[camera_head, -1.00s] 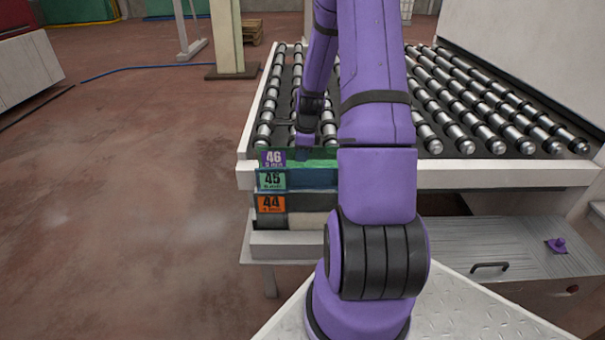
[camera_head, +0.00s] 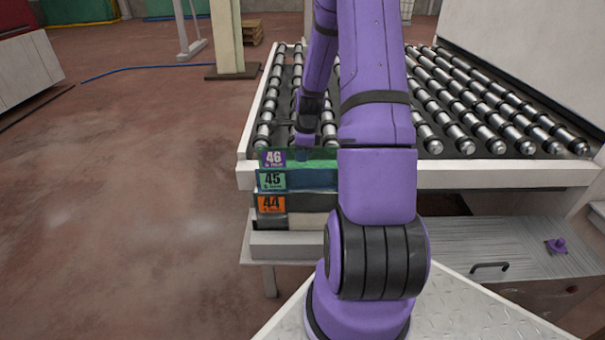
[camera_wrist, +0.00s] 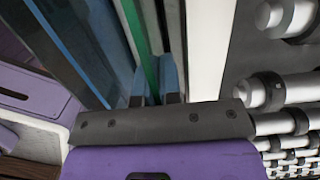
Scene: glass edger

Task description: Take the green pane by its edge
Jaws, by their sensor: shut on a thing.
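The green pane (camera_head: 312,153) stands in a rack at the near edge of the roller table, behind the tag marked 46. In the wrist view its green edge (camera_wrist: 146,50) runs down between the two fingertips of my gripper (camera_wrist: 155,97). My gripper is shut on this edge. In the head view my forearm covers the right part of the pane, and the fingertips are hard to make out.
Blue and grey panes with tags 45 (camera_head: 271,180) and 44 (camera_head: 271,204) stand in front of the green one. The roller table (camera_head: 470,175) lies behind. A drawer cabinet (camera_head: 520,262) is at right.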

